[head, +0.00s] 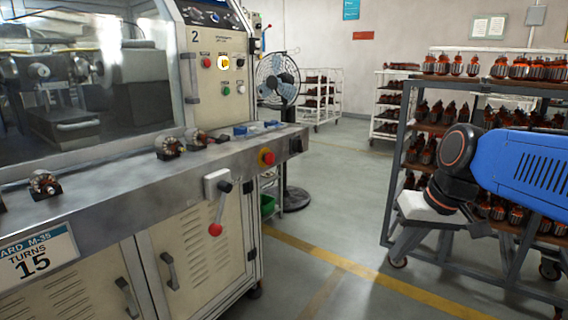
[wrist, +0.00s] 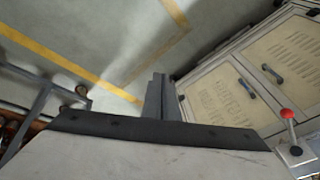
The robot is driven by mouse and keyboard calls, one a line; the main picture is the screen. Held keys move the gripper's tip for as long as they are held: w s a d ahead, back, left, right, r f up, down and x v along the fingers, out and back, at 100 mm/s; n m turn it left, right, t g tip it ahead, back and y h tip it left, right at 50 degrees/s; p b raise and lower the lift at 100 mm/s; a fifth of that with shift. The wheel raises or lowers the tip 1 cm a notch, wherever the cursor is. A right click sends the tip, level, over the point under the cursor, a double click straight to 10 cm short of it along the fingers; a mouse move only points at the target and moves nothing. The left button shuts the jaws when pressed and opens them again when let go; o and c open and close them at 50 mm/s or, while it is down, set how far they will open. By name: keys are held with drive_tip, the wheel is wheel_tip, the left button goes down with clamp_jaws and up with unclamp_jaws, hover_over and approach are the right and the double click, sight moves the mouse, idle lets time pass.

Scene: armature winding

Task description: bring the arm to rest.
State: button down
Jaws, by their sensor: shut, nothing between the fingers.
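My blue arm (head: 525,165) reaches in from the right edge in the head view, with a black wrist joint and a pale gripper body below it. My gripper (head: 404,243) points down in front of the cart at right, above the floor, and is shut and empty. In the wrist view my gripper (wrist: 160,97) shows its dark fingers together at the centre, with floor beyond them. Nothing is between the fingers. The gripper is apart from the winding machine (head: 130,225) at left.
A cart (head: 398,150) loaded with several armatures stands behind the arm. The machine's red-knobbed lever (head: 221,205) sticks out at left; it also shows in the wrist view (wrist: 290,130). A fan (head: 278,80) stands behind the machine. The floor (head: 330,220) between machine and cart is clear.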

drive_tip(key=s+d+f+t+h, duration=0.1)
drive_tip(key=s+d+f, duration=0.3)
drive_tip(key=s+f, duration=0.6)
drive_tip(key=shift+s+m+h, duration=0.3)
drive_tip(key=shift+s+h, duration=0.4)
drive_tip(key=shift+s, duration=0.3)
drive_tip(key=c, duration=2.4)
unclamp_jaws()
drive_tip(key=shift+c, duration=0.2)
